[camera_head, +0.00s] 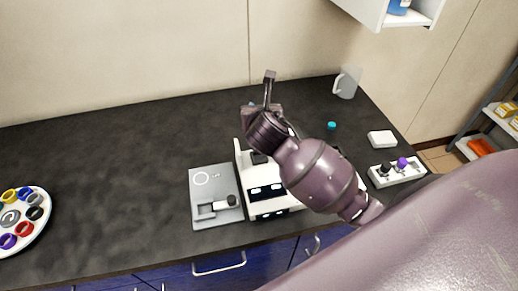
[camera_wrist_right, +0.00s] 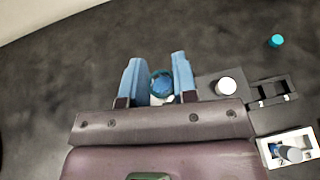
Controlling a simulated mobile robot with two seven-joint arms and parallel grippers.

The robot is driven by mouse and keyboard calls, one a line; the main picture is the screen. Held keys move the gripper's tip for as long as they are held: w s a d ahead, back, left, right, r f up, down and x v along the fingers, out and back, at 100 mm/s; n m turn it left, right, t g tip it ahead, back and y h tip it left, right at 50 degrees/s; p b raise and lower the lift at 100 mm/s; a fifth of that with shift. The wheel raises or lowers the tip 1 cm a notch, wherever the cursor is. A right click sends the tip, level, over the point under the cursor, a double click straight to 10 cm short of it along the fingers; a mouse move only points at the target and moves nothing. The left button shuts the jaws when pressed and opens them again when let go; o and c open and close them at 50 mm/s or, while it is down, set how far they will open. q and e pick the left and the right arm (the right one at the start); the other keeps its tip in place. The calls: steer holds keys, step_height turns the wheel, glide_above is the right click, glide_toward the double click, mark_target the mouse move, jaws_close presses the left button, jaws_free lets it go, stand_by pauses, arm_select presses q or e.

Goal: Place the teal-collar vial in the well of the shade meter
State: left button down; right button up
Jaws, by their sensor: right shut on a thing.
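My right gripper (camera_head: 268,84) is raised over the back middle of the bench. In the right wrist view its two blue fingers (camera_wrist_right: 158,62) are shut on a vial (camera_wrist_right: 161,84) with a blue-teal top. The vial's lower part is hidden, and the head view hardly shows it. A flat grey device (camera_head: 204,180) with a white ring mark and a slotted recess lies on the bench, left of and nearer than the gripper. It may be the shade meter; I cannot tell for sure. My left gripper is not in view.
A white two-display machine (camera_head: 267,208) stands beside the grey device, partly hidden by my right arm. A small teal cap (camera_head: 331,125), a white box (camera_head: 382,139), a vial rack (camera_head: 398,176) and a jug (camera_head: 347,82) are at right. A round palette (camera_head: 40,224) is at left; the bench between is clear.

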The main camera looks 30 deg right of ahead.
step_height(320, 180, down, 14)
steer(key=shift+f+b, duration=0.2)
steer(key=shift+b, duration=0.65)
steer(key=shift+f, duration=0.15)
steer(key=o, duration=0.9)
steer(key=v, duration=1.2)
steer(key=shift+p, duration=0.35)
